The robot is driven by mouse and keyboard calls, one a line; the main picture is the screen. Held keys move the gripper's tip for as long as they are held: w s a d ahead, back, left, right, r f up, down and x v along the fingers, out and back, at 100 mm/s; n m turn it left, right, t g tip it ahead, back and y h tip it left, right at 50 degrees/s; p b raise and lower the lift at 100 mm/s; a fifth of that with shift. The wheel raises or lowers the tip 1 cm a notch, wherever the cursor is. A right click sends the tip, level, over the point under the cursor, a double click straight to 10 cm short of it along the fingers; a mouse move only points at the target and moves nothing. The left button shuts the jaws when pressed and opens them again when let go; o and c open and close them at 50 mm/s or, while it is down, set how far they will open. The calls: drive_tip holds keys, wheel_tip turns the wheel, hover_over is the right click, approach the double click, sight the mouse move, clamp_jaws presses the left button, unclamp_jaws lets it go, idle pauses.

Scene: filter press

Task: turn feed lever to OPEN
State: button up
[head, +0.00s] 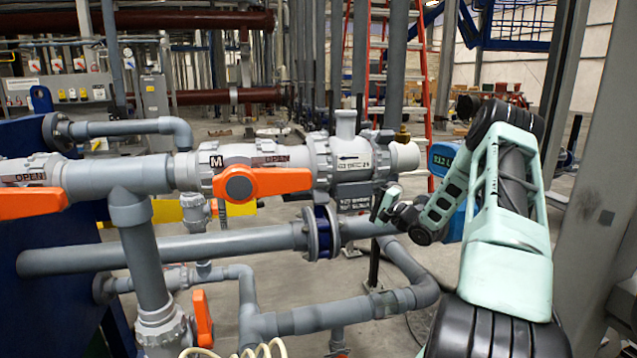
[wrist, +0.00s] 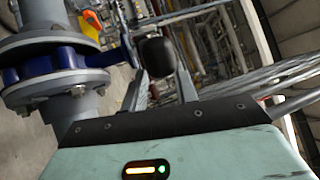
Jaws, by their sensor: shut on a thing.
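My gripper (head: 384,206) is to the right of the blue flanged valve (head: 322,232) in the head view. In the wrist view my gripper (wrist: 161,85) is shut on a dark rounded lever grip (wrist: 156,58). A short blue arm runs from the grip to the blue valve body (wrist: 45,62), between grey flanges. The grip cannot be made out in the head view. An orange lever (head: 278,182) lies level on the upper grey pipe, beside an OPEN label. Another orange lever (head: 30,203) lies level at the far left. No FEED label can be read.
Grey pipes (head: 170,252) run close above, beside and below my gripper. A third orange lever (head: 202,318) hangs on the lower pipe. A grey column (head: 590,210) stands to the right of my arm. A red ladder (head: 445,90) stands behind.

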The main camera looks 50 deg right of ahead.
drive_tip(key=shift+d+r, duration=0.5)
clamp_jaws()
drive_tip(key=shift+w+d+f, duration=0.15)
drive_tip(key=shift+w+d, duration=0.05)
drive_tip(key=shift+d, duration=0.5)
drive_tip(key=shift+w+d+f, duration=0.1)
drive_tip(key=shift+w+d, duration=0.1)
drive_tip(key=shift+d, duration=0.5)
drive_tip(key=shift+w+d+f, duration=0.15)
drive_tip(key=shift+w+d, duration=0.05)
drive_tip(key=shift+d, duration=0.5)
drive_tip(key=w+d+b, duration=0.2)
drive_tip(key=w+d, duration=0.2)
drive_tip(key=d, duration=0.2)
drive_tip(key=shift+w, duration=0.3)
drive_tip(key=shift+w+d+b, duration=0.5)
drive_tip(key=shift+w+d, duration=0.1)
drive_tip(key=shift+w, duration=0.2)
drive_tip(key=shift+w+d+b, duration=0.45)
drive_tip(key=shift+w+d, duration=0.1)
drive_tip(key=shift+w, duration=0.25)
drive_tip(key=o, duration=0.9)
unclamp_jaws()
